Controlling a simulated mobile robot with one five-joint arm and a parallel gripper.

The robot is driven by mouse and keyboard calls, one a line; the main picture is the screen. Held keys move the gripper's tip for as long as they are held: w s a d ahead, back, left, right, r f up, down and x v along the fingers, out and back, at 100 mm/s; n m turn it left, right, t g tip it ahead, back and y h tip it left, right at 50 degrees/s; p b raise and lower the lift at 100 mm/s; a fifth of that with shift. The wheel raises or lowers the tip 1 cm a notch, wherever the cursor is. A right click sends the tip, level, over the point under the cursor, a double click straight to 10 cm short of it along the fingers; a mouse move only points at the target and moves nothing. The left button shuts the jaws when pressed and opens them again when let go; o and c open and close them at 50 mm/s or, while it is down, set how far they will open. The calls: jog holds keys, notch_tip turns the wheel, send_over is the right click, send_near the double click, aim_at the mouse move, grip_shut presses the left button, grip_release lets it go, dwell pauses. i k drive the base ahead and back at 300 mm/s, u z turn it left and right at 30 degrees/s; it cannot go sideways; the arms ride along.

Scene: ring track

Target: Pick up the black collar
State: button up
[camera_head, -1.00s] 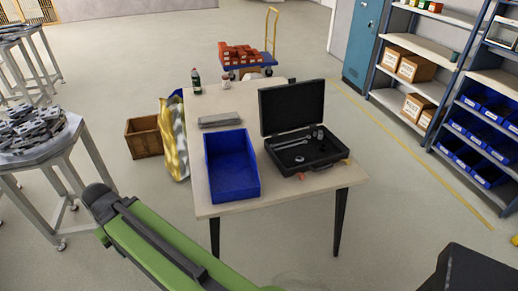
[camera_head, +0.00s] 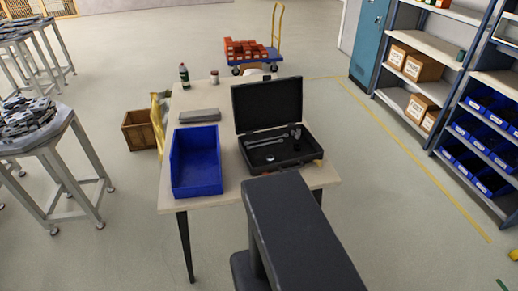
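An open black case (camera_head: 283,153) stands on the right part of a light-topped table (camera_head: 228,202), its lid raised at the back. Inside lie a wrench-like silver tool (camera_head: 264,142), an upright dark-and-grey piece (camera_head: 297,138) and a small pale ring-like piece (camera_head: 269,157). I cannot make out for certain which piece, if any, is the black collar. My gripper's fingers do not show.
A blue bin (camera_head: 196,165) stands left of the case, with a grey flat piece (camera_head: 200,115), a bottle (camera_head: 184,76) and a jar (camera_head: 214,77) behind. A wooden crate (camera_head: 139,132) is on the floor left. Shelves (camera_head: 425,75) stand right; floor between is clear.

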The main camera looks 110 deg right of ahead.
aim_at(297, 147)
jog(key=u, duration=0.25)
jog(key=k, duration=2.6)
jog(key=z, duration=1.1)
jog(key=i, duration=1)
jog(key=z, duration=0.05)
